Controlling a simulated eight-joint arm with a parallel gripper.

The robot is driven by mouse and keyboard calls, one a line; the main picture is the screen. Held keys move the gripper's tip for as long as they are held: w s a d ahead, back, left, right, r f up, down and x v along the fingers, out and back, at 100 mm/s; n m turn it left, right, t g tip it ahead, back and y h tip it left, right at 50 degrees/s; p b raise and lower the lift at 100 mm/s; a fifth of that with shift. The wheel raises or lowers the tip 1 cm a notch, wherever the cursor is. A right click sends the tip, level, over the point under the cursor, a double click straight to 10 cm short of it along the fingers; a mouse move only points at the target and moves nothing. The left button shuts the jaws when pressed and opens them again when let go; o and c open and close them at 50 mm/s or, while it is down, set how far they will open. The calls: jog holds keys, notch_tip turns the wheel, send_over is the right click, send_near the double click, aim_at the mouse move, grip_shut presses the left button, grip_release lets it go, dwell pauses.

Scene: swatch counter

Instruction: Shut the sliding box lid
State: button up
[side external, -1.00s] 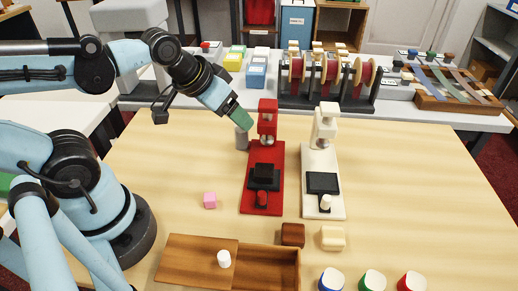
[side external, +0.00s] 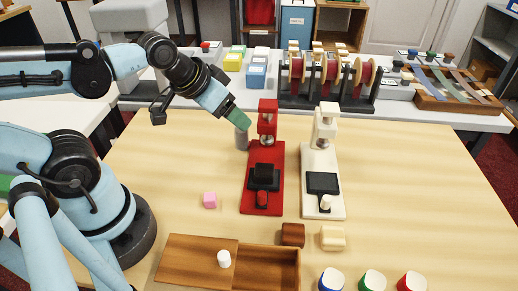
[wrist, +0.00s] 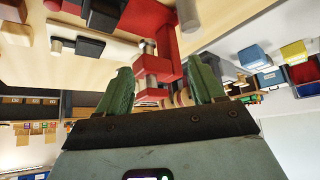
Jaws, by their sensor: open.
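The wooden box (side external: 270,283) lies at the front of the table. Its sliding lid (side external: 195,262) sticks out to the left, leaving the right part of the box open. A white knob (side external: 224,258) stands near the lid's right end. My gripper (side external: 241,121) is high up at the back, near the red press and well away from the lid. In the wrist view its two green fingers (wrist: 163,88) are spread apart with nothing held between them. The box and lid are not visible in the wrist view.
Coloured stamps (side external: 372,280) are front right.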

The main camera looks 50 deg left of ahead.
jog(key=shift+d, duration=0.3)
jog(key=shift+c, duration=1.2)
jog(key=d+m, duration=0.1)
jog(key=d, duration=0.1)
jog(key=s+d+m+g+h, duration=0.1)
jog(key=d, duration=0.1)
jog(key=s+d+m+g, duration=0.1)
jog(key=d, duration=0.2)
jog(key=shift+r, duration=0.35)
jog(key=shift+c, duration=0.5)
jog(key=m+g+y, duration=0.1)
jog(key=m+g, duration=0.4)
jog(key=m, duration=0.3)
send_near(223, 256)
jog(key=shift+w+f, duration=0.15)
jog(key=shift+f, duration=4.4)
grip_shut()
